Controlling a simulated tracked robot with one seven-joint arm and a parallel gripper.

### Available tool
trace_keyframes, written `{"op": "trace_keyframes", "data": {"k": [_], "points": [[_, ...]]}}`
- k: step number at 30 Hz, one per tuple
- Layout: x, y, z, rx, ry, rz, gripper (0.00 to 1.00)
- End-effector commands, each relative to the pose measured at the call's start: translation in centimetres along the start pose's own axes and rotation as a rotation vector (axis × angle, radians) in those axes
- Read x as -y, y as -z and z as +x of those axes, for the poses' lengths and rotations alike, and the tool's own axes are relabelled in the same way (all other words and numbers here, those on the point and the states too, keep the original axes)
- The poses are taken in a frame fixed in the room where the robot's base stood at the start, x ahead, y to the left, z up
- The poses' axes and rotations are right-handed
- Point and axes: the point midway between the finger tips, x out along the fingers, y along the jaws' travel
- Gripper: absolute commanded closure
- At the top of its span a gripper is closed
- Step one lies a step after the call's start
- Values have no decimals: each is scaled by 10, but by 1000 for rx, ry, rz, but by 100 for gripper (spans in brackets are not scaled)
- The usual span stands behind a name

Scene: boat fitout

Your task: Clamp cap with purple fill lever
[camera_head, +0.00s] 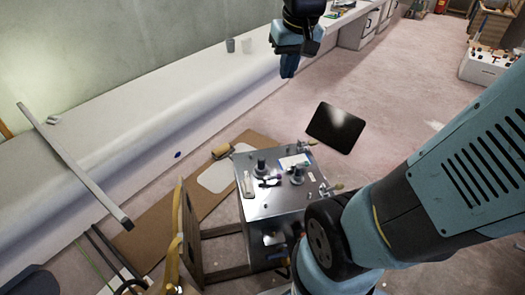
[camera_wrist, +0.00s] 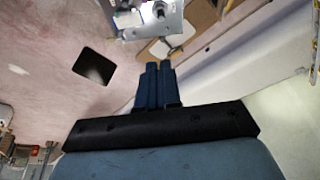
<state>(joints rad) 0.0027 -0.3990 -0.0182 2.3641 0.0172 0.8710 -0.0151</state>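A metal box (camera_head: 265,208) stands on the floor at the middle of the head view. Its top carries two grey upright fittings, one at the back left (camera_head: 260,166) and one at the right (camera_head: 298,174). A small dark, bluish-purple part (camera_head: 270,182) lies between them, too small to tell whether it is the purple lever or a cap. The box also shows at the top of the wrist view (camera_wrist: 152,20). My gripper (camera_head: 289,68) hangs well above and behind the box. In the wrist view its blue fingers (camera_wrist: 157,70) are together, with nothing seen between them.
A black panel (camera_head: 336,128) is right of the box. Pink floor right of the panel is clear.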

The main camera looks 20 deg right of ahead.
Motion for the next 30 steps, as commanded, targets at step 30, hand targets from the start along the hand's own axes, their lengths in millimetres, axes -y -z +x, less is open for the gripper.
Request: {"op": "trace_keyframes", "data": {"k": [30], "points": [[-11, 87, 135, 242, 3, 26, 100]]}}
